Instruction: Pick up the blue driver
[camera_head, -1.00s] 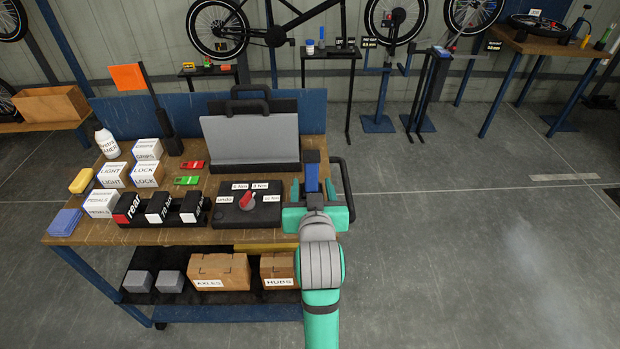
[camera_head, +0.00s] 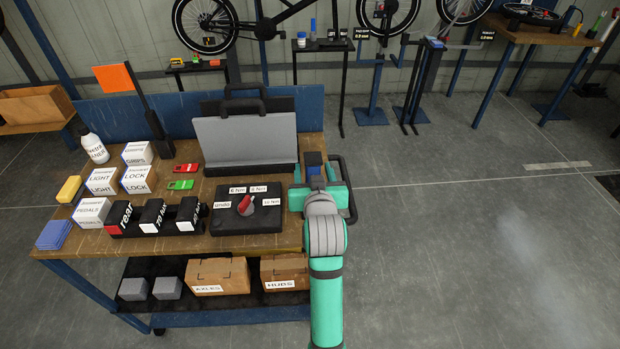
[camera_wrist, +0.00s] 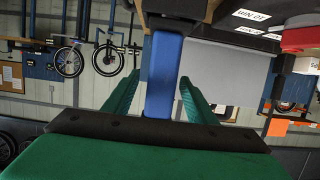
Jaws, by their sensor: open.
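A blue block-like piece, which looks like the blue driver (camera_wrist: 163,75), stands between the two green fingers in the wrist view. Its far end meets a dark surface at the top of that picture. In the head view a dark blue part (camera_head: 314,162) shows between the fingers at the right end of the bench. My gripper (camera_head: 315,174) is open there, beside the black torque case. In the wrist view my gripper (camera_wrist: 160,80) has a finger on each side of the blue piece, with gaps visible. The driver's lower part is hidden in the head view.
The workbench (camera_head: 190,240) holds a black case with a red knob (camera_head: 246,204), a grey panel (camera_head: 245,138), white boxes (camera_head: 103,180), and red and green small items (camera_head: 181,184). A black rail (camera_head: 347,195) runs close by my gripper's right. Open floor lies to the right.

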